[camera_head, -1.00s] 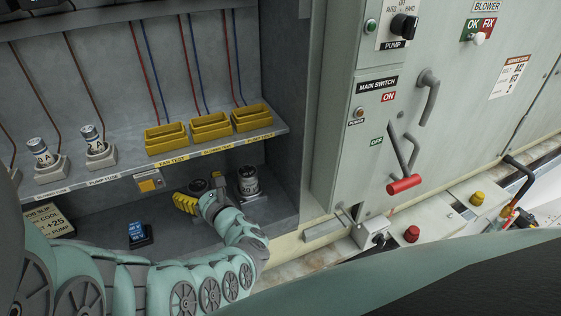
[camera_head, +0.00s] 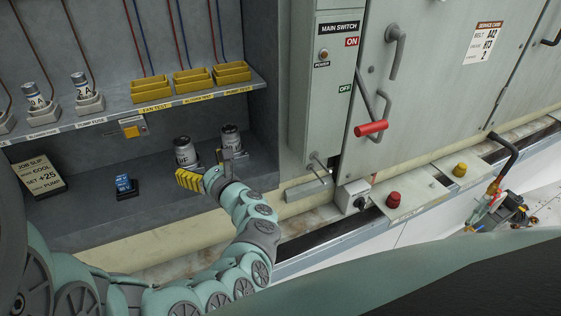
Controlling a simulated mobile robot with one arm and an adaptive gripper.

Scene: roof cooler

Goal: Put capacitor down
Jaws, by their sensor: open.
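Two silver capacitors with dark tops stand upright on the lower shelf of the cabinet. The left capacitor (camera_head: 185,153) shows beside the yellow finger pad of my gripper, and the right capacitor (camera_head: 231,139) stands a little behind it. My gripper (camera_head: 208,168) is open, just in front of the capacitors. One finger with a yellow ribbed pad lies to the left, and a grey finger part shows to the right. The gripper partly hides the bases of both capacitors. I cannot tell whether a finger touches either one.
A job slip (camera_head: 39,173) and a small blue device (camera_head: 124,186) sit on the lower shelf to the left. Yellow test trays (camera_head: 191,80) and fuses in holders (camera_head: 87,92) line the upper shelf. The main switch panel (camera_head: 334,80) stands to the right.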

